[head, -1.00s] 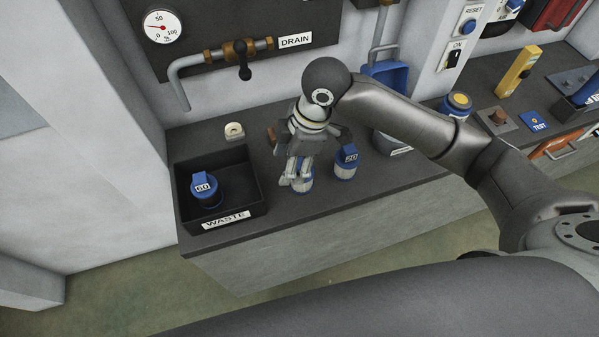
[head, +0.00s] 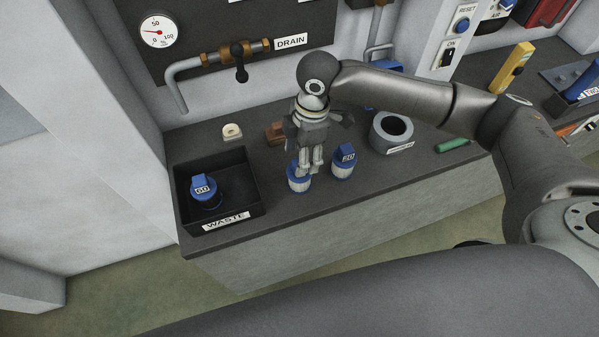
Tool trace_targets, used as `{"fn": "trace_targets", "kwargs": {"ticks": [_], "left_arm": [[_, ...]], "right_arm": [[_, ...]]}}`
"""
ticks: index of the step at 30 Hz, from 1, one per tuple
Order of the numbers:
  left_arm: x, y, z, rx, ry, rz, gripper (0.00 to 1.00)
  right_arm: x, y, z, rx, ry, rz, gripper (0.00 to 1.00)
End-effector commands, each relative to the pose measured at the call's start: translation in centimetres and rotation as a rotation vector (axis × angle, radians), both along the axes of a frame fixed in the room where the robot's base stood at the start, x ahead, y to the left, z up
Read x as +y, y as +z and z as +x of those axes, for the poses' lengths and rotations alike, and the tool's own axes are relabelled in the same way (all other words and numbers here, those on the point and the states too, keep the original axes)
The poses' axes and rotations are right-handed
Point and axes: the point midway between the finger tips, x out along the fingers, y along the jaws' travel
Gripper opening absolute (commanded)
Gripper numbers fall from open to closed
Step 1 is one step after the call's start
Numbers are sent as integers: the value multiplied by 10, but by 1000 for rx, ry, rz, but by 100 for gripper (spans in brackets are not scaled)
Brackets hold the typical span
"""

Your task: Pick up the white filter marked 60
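My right gripper (head: 312,168) points down over a white filter with a blue base and blue top (head: 298,182) on the dark bench. Its fingers cover most of that filter's top, so I cannot read its mark. The fingers look close together, but their grip on the filter is unclear. A second white filter with a blue top (head: 343,163) stands upright just to the right; its number is too small to read surely. A blue filter marked 60 (head: 206,192) stands in the waste tray, its body dark. My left gripper is not in view.
The black waste tray (head: 250,171) is at the bench's left end. A grey hollow cylinder (head: 382,143), a green rod (head: 453,145), a brown block (head: 275,131) and a small cream part (head: 231,132) are on the bench. Drain piping (head: 190,67) runs behind.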

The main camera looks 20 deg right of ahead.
Motion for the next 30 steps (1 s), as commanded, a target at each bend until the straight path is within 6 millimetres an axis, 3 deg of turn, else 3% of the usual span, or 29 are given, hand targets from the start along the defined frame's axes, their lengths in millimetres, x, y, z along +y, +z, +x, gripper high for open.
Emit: {"fn": "trace_targets", "kwargs": {"ticks": [3, 7, 16, 28, 30], "left_arm": [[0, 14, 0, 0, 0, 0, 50], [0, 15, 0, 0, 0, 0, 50], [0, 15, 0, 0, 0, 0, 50], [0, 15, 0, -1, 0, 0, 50], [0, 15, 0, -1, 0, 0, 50]], "right_arm": [[3, -16, 1, 5, 1, -2, 54], [5, -33, 1, 2, 0, 0, 54], [5, -39, 1, 0, 2, -1, 54], [5, -39, 1, 0, 1, -1, 2], [5, -39, 1, 0, 1, -1, 0]]}}
